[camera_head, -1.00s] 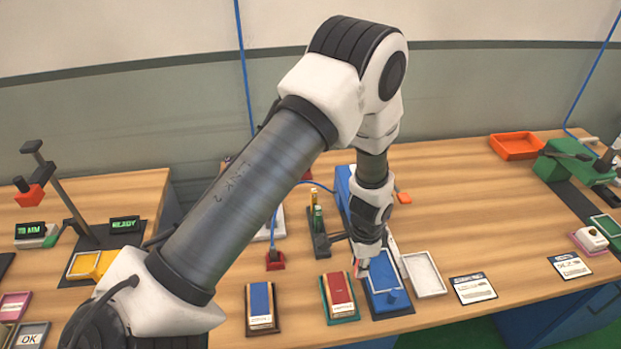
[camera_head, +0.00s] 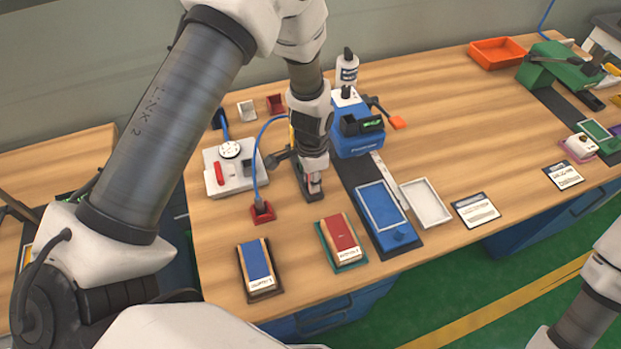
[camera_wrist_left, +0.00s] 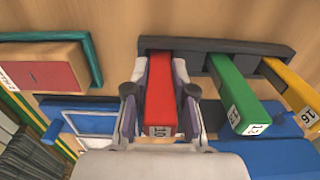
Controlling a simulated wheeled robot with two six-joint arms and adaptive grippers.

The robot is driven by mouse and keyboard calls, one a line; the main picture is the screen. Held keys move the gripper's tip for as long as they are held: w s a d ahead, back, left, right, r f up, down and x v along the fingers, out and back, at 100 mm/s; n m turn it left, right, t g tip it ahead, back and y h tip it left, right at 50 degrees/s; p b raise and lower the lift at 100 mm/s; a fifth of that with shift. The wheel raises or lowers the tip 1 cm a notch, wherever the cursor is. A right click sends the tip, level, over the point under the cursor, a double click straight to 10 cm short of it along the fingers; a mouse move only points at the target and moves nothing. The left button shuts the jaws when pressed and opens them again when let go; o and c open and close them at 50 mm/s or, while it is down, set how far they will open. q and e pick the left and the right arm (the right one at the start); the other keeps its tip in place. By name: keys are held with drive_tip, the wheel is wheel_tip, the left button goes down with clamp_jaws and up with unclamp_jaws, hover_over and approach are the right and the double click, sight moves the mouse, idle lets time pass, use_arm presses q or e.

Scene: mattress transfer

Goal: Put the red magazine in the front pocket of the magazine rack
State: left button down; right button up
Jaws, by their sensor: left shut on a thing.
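The red magazine (camera_wrist_left: 160,95), with a number label on its near end, is between the fingers of my left gripper (camera_wrist_left: 160,100), which is shut on it. Its far end meets the left, front pocket of the dark magazine rack (camera_wrist_left: 215,47); how deep it sits I cannot tell. A green magazine (camera_wrist_left: 235,92) and a yellow magazine (camera_wrist_left: 292,90) stand in the other pockets. In the head view, my left gripper (camera_head: 313,182) is at the front end of the rack (camera_head: 313,197) and hides most of it. My right arm shows at the lower right; its gripper is out of view.
A blue block on a tray (camera_head: 258,262) and a red block on a green tray (camera_head: 341,238) lie in front. A blue fixture (camera_head: 383,210) and a white tray (camera_head: 426,203) are to the right. A blue machine (camera_head: 356,135) stands behind. A blue cable runs left of the gripper.

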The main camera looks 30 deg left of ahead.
use_arm(q)
drive_tip(key=c, duration=1)
unclamp_jaws()
drive_tip(key=shift+a+f, duration=0.1)
drive_tip(key=shift+d, duration=0.2)
wheel_tip(320, 180, up, 12)
drive_tip(key=shift+a+r+b, duration=0.1)
drive_tip(key=shift+r+b, duration=0.05)
drive_tip(key=shift+b, duration=0.8)
drive_tip(key=shift+s, duration=0.1)
